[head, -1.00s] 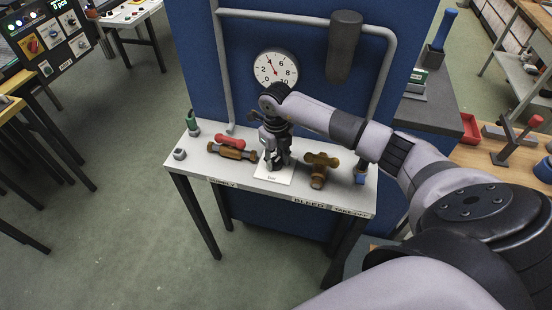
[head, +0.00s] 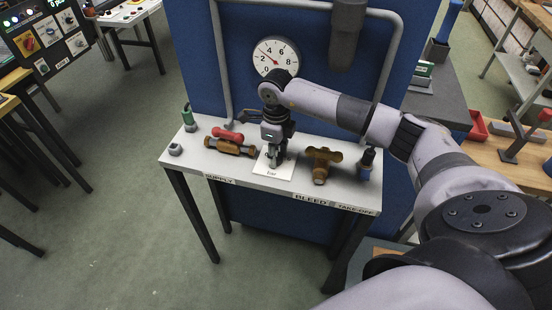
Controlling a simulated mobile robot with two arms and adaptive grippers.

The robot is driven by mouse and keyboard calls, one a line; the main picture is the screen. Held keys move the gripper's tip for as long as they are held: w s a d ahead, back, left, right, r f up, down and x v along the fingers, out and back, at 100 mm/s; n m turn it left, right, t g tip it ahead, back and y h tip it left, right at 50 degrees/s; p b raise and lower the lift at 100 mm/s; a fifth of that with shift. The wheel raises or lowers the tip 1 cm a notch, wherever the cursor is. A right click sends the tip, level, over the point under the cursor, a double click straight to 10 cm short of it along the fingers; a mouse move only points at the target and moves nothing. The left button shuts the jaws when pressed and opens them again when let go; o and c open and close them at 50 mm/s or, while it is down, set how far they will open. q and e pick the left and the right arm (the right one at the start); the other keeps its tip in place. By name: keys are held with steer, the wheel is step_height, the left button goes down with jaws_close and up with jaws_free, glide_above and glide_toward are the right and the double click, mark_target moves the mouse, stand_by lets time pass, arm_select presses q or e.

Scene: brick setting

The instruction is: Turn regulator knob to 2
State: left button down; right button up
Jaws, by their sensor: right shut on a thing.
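My right gripper (head: 277,162) points down over the middle of the bench, shut on the regulator knob. The knob is mostly hidden by the fingers, so its turn position cannot be read. A white card (head: 273,173) lies under and around it. Behind, on the blue panel, a round white gauge (head: 283,66) shows a red needle pointing up and left, roughly between 2 and 4. My left gripper is not in view.
On the bench (head: 232,171), a red-handled brass valve (head: 230,145) is left of the gripper and a brown T-handled valve (head: 322,163) right of it. A grey pipe (head: 385,80) and a dark cylinder (head: 346,35) are behind my arm.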

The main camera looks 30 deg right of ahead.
steer(key=shift+n+b, duration=0.75)
steer(key=shift+n, duration=0.35)
steer(key=o, duration=1.1)
steer(key=shift+o, duration=0.2)
step_height(320, 180, up, 12)
steer(key=shift+a, duration=0.1)
